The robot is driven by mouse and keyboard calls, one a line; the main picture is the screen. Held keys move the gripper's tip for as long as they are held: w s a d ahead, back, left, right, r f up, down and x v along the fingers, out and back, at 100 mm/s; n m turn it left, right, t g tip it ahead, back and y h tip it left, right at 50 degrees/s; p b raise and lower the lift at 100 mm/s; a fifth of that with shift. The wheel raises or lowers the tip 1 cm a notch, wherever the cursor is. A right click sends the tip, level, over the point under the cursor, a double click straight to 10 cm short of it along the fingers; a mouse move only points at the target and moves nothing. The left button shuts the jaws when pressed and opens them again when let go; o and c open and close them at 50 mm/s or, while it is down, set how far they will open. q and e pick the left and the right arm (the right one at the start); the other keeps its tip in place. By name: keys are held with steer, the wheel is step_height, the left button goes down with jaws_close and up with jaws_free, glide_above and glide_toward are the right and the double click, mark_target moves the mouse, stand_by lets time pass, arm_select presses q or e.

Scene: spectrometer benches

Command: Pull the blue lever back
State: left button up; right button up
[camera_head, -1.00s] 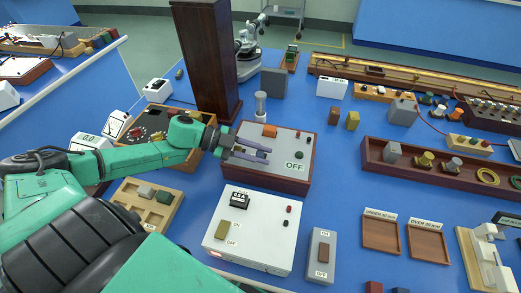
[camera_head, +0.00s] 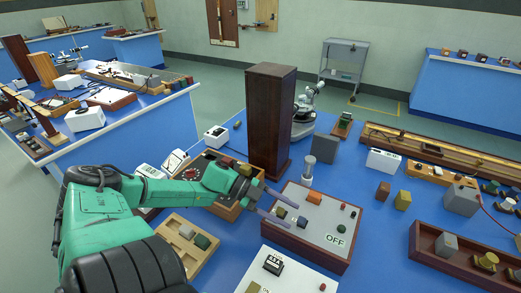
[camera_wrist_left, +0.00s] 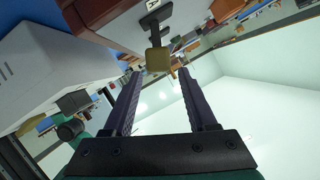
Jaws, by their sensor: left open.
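A grey-topped, dark-red-sided box (camera_head: 318,238) with an OFF label stands on the blue bench. On it are an orange block (camera_head: 314,198), an olive knob (camera_head: 282,213) and small buttons. I cannot clearly make out a blue lever; a small dark bluish part (camera_head: 302,222) sits near the fingertips. My left gripper (camera_head: 293,218) is open over the left of this box, its purple fingers on either side of the olive knob. In the left wrist view, a tan knob on a black stem (camera_wrist_left: 158,60) lies beyond and between the open fingers (camera_wrist_left: 157,78); contact cannot be told.
A tall dark wooden block (camera_head: 270,120) stands just behind the box, and a clear-grey cylinder (camera_head: 308,168) is at its back edge. A wooden tray (camera_head: 165,235) and a white box (camera_head: 300,275) lie in front.

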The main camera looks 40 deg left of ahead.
arm_select(q)
steer(key=p+v, duration=0.3)
steer(key=v, duration=0.6)
steer(key=shift+s, duration=0.15)
arm_select(e)
step_height(320, 180, up, 5)
steer(key=shift+f, duration=0.1)
